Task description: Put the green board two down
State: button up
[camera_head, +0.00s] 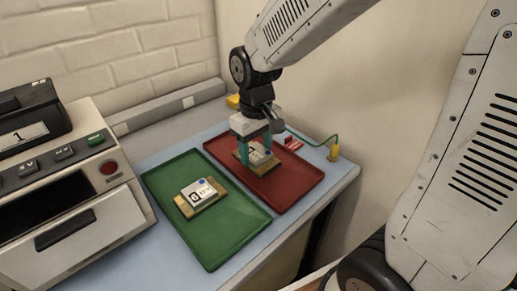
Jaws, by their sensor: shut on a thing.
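My gripper (255,150) points down over the red tray (290,187), with teal fingers shut on a tan board with a white label (262,163). The fingers partly hide the label, and I cannot read its mark. The board is at or just above the tray floor; I cannot tell if it touches. A second tan board with a white label (197,199) lies flat in the green tray (222,247) at the left. Its label shows a dark 0-like mark and a blue dot. I cannot make out a green board marked two.
A beige machine (80,215) with buttons stands at the left, with a black box labelled 1 (25,120) on it. A green wire with a yellow end (334,152) and a small red piece (293,143) are right of the gripper. The green tray has free room around its board.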

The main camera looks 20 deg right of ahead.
aim_at(259, 144)
jog(key=w+d, duration=0.2)
jog(key=shift+w+f, duration=0.15)
jog(key=shift+w, duration=0.25)
jog(key=shift+w+d+f, duration=0.15)
jog(key=shift+w+f, duration=0.05)
jog(key=shift+f, duration=0.7)
jog(key=shift+w+d+f, duration=0.1)
jog(key=shift+w+f, duration=0.05)
jog(key=shift+f, duration=0.75)
jog(key=shift+f, duration=0.15)
jog(key=o, duration=1)
jog(key=shift+o, duration=0.2)
